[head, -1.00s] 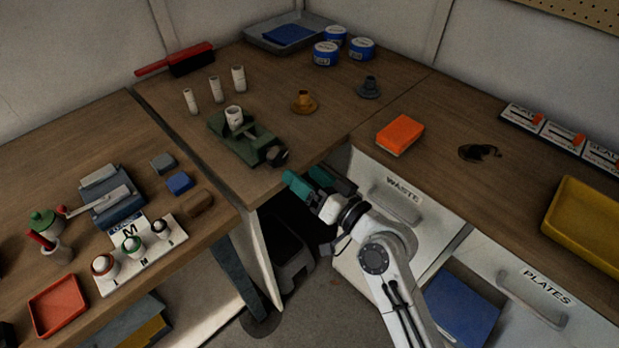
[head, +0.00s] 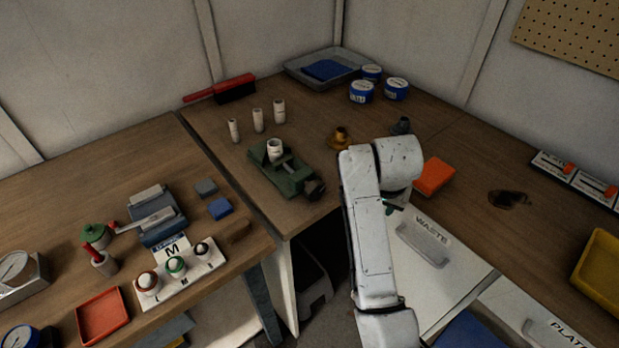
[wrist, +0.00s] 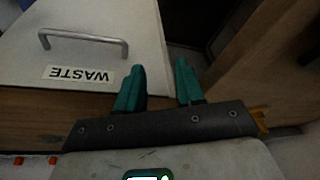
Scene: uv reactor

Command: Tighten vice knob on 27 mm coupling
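The green vice (head: 270,176) sits on the corner bench near its front edge. A white coupling (head: 275,149) stands upright in it. The dark vice knob (head: 315,189) is at the vice's right end, facing the bench edge. My gripper (wrist: 160,88) is open and empty in the wrist view, its two teal fingers apart. In the head view my raised arm hides most of the gripper; a bit of teal (head: 391,206) shows right of the arm, near the waste drawer (head: 432,238). The gripper is apart from the knob, to its right.
A brown flanged part (head: 340,138) and an orange block (head: 435,176) are near my arm. The left bench holds a labelled stand (head: 205,258) and a red tray (head: 103,316). A gap lies between the benches.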

